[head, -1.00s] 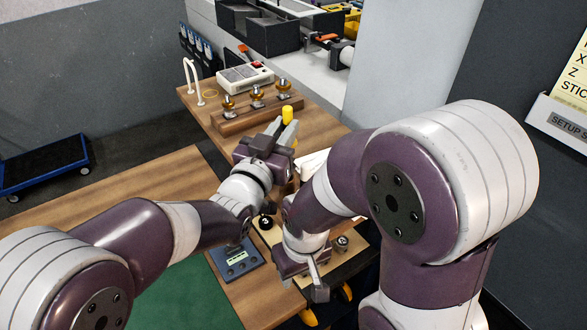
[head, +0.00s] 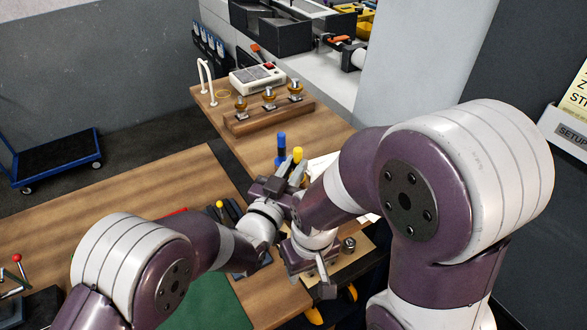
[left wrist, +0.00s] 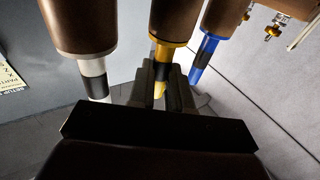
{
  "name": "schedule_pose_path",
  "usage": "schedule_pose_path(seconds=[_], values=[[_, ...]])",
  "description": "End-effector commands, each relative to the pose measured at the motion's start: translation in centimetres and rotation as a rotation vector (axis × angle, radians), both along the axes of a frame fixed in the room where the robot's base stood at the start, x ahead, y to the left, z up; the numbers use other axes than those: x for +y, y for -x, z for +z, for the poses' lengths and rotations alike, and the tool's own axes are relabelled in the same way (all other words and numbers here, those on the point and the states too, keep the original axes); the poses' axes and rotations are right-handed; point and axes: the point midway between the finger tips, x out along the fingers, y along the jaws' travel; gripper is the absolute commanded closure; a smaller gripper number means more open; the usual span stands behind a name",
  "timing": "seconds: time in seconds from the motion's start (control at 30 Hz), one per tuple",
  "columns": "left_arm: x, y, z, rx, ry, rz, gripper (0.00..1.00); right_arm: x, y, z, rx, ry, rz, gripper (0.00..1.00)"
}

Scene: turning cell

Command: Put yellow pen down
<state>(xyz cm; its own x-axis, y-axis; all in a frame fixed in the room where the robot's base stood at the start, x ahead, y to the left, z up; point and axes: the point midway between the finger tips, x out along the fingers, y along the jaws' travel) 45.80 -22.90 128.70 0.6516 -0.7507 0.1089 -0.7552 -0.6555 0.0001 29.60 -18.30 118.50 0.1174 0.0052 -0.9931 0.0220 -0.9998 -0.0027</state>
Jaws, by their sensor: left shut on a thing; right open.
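The yellow pen (head: 297,153) shows as a yellow end standing up at the fingertips of my left gripper (head: 291,173), which is shut on it. In the left wrist view the yellow pen (left wrist: 160,87) sits between the two fingers (left wrist: 158,83). A blue pen (head: 281,143) stands just left of it and also shows in the left wrist view (left wrist: 205,55). A white pen-like piece (left wrist: 94,78) is on the other side there. The pens' lower parts are hidden in the head view. My right gripper (head: 326,282) is open, lower and nearer.
A wooden rack (head: 268,115) with several brass-topped pieces stands behind on the wooden bench, near a white device (head: 257,78). A small metal cylinder (head: 349,245) is beside my right gripper. A green mat (head: 205,305) lies in front. The bench at left is mostly clear.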

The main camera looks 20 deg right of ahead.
Motion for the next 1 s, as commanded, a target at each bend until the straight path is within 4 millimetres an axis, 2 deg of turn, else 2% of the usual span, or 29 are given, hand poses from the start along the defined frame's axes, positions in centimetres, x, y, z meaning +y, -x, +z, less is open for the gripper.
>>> schedule_pose_path(seconds=[0.07, 0.1, 0.17, 0.2, 0.47, 0.6, 0.7, 1.0], values=[[0.0, 0.0, -0.3, 0.000, 0.000, 0.000, 1.00, 0.0, 0.0, -0.4, 0.000, 0.000, 0.000, 0.52], [0.0, 0.0, -0.3, 0.000, 0.000, 0.000, 0.78, 0.0, 0.0, -0.4, 0.000, 0.000, 0.000, 0.52], [0.0, 0.0, -0.2, 0.000, 0.000, 0.000, 0.59, 0.0, 0.0, -0.3, 0.000, 0.000, 0.000, 0.52], [0.0, 0.0, -0.2, 0.000, 0.000, 0.000, 0.56, 0.0, 0.0, -0.3, 0.000, 0.000, 0.000, 0.52], [0.0, 0.0, 0.0, 0.000, 0.000, 0.000, 0.56, 0.0, 0.0, -0.1, 0.000, 0.000, 0.000, 0.52], [0.0, 0.0, 1.5, 0.000, 0.000, 0.000, 0.56, 0.0, 0.0, 1.8, 0.000, 0.000, 0.000, 0.52], [1.6, 1.4, 0.0, 0.000, 0.000, 0.000, 0.56, 0.0, 0.0, -0.4, 0.000, 0.000, 0.000, 0.52], [7.2, 6.3, -0.7, 0.000, 0.000, 0.000, 0.56, 0.0, 0.0, -3.2, 0.000, 0.000, 0.000, 0.52]])
